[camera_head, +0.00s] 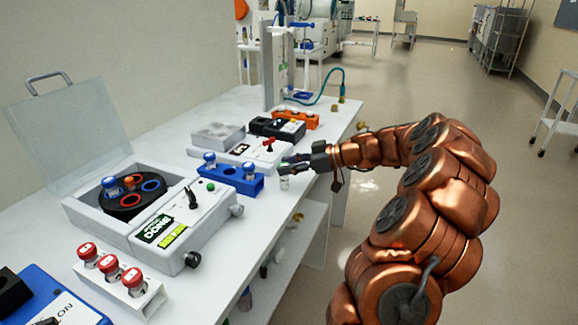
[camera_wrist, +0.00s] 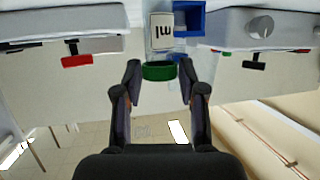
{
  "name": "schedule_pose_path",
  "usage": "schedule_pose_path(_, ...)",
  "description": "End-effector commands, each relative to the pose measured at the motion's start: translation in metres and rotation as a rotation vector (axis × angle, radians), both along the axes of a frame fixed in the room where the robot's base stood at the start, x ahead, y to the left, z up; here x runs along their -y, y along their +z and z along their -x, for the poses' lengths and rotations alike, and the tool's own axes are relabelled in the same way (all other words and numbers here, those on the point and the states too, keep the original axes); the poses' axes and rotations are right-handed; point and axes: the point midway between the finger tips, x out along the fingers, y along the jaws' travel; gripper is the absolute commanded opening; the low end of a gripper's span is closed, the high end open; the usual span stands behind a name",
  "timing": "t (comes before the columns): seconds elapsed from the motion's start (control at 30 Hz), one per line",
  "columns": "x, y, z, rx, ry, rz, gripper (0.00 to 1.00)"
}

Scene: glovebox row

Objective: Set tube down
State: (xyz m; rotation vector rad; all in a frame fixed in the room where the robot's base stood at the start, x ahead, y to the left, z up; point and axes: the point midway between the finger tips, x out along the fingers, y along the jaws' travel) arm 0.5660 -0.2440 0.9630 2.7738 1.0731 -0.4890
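A green-capped tube (camera_wrist: 160,71) with a pale body marked "ml" is between the fingertips of my gripper (camera_wrist: 160,78) in the wrist view, and the fingers look closed against the cap's sides. In the head view my gripper (camera_head: 292,166) is at the front edge of the white bench (camera_head: 225,262), with the pale tube (camera_head: 284,183) hanging below it. I cannot tell whether the tube's bottom touches the bench. A blue rack (camera_head: 234,180) with blue-capped tubes stands just left of the gripper. The rack's corner also shows in the wrist view (camera_wrist: 190,18).
A white rack (camera_head: 118,288) with red-capped tubes is in front. A grey device with a red switch (camera_head: 240,152) stands behind the blue rack. Open floor lies right.

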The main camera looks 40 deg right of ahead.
Motion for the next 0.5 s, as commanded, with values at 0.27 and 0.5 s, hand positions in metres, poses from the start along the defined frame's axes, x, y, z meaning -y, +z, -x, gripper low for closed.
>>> schedule_pose_path(0.27, 0.0000, 0.0004, 0.0000, 0.000, 0.000, 0.000, 0.59)
schedule_pose_path(0.5, 0.0002, 0.0023, 0.0000, 0.000, 0.000, 0.000, 0.59)
